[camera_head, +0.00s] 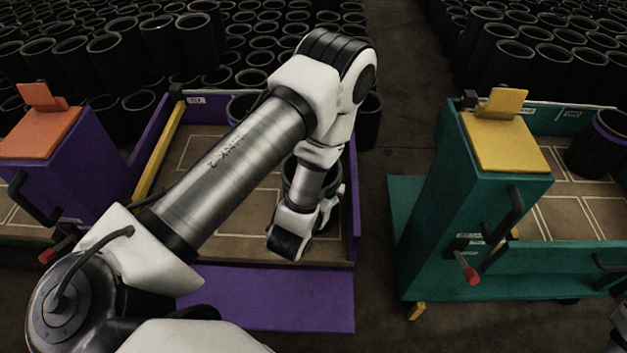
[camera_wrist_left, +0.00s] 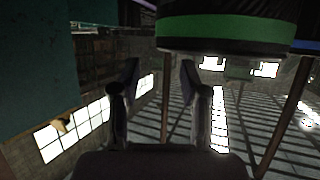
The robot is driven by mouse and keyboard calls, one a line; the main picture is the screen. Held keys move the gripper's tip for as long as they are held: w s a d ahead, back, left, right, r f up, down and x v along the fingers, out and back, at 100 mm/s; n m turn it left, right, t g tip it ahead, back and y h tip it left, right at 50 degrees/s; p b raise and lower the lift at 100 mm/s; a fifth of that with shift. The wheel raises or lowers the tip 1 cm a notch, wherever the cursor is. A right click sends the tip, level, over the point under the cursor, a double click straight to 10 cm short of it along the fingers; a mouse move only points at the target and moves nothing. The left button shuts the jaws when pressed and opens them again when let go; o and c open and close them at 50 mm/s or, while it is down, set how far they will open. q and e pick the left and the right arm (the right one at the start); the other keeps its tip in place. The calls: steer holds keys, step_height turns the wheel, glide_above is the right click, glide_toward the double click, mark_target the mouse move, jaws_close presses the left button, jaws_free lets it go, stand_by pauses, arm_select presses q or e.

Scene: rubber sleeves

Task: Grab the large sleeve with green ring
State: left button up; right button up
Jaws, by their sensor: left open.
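A large black sleeve with a green ring (camera_head: 290,178) stands in the purple-walled cart (camera_head: 354,205), mostly hidden behind my left wrist in the head view. In the left wrist view, the black sleeve and its wide green ring (camera_wrist_left: 225,28) fill the upper right. My left gripper (camera_wrist_left: 153,88) shows two fingers spread apart with nothing between them; the ring lies above and right of them, apart from the fingers. In the head view the left gripper (camera_head: 333,203) is small, partly hidden by the wrist and close to the sleeve. My right gripper is out of view.
A sleeve with a blue ring (camera_head: 240,108) is partly hidden behind my left arm. A teal cart (camera_head: 450,225) at the right holds a black sleeve with a purple ring (camera_head: 598,145). Many black sleeves stand behind. A bare floor strip (camera_head: 400,90) separates the carts.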

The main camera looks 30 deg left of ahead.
mark_target(335, 182)
arm_select(q)
steer(key=x, duration=0.5)
steer(key=shift+w+f, duration=0.1)
steer(key=shift+f, duration=0.2)
jaws_close()
steer(key=shift+r+p, duration=0.1)
steer(key=shift+p, duration=0.2)
